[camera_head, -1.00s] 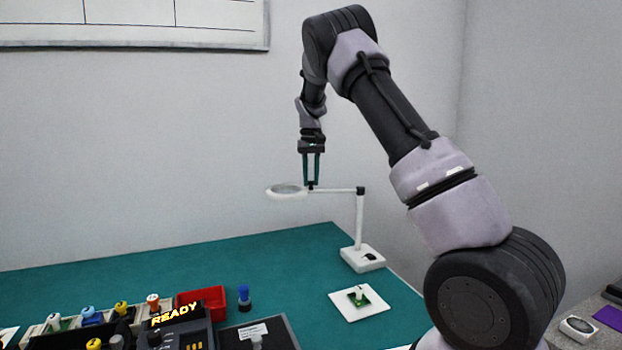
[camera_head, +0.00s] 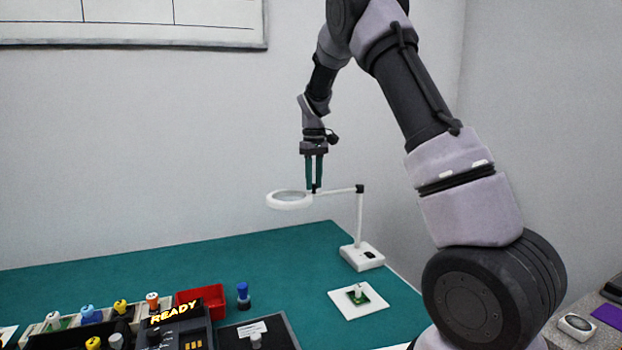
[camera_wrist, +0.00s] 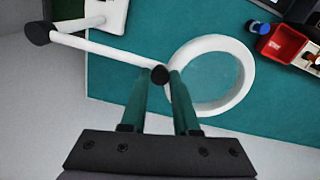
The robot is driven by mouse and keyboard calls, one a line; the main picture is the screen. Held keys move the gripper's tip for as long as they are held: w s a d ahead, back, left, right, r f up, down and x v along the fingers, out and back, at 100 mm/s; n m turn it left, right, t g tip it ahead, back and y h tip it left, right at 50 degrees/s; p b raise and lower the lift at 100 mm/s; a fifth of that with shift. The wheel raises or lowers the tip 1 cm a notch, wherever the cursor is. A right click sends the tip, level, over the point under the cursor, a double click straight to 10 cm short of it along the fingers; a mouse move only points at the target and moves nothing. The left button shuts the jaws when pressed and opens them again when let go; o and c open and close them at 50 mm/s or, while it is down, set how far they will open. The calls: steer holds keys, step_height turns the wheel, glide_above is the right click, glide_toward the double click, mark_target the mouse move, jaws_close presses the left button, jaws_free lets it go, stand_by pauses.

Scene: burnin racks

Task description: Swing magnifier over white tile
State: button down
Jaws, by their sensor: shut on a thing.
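The magnifier has a white ring head (camera_head: 290,200) on a white arm and upright post above a white base (camera_head: 362,256) at the back right of the green table. My gripper (camera_head: 314,188) points down, shut on the small dark knob (camera_wrist: 160,75) where the ring joins the arm. In the wrist view the ring (camera_wrist: 246,70) lies just right of my fingers. The white tile (camera_head: 358,299) lies flat on the table in front of the base, with a small green board (camera_head: 357,296) on it. The ring is to the left of the tile, not above it.
A red bin (camera_head: 202,300), a blue-topped item (camera_head: 243,295), a READY display unit (camera_head: 178,322) and a dark tray (camera_head: 232,340) fill the front left. The table between the ring and tile is clear. The wall stands close behind.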

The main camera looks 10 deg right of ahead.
steer(key=s+d+n, duration=1.1)
steer(key=s+n, duration=0.1)
steer(key=shift+s, duration=0.35)
steer(key=shift+d, duration=0.15)
steer(key=c, duration=0.7)
jaws_free()
steer(key=shift+o, duration=0.2)
steer(key=shift+r, duration=0.1)
step_height(320, 180, up, 11)
steer(key=shift+f, duration=0.2)
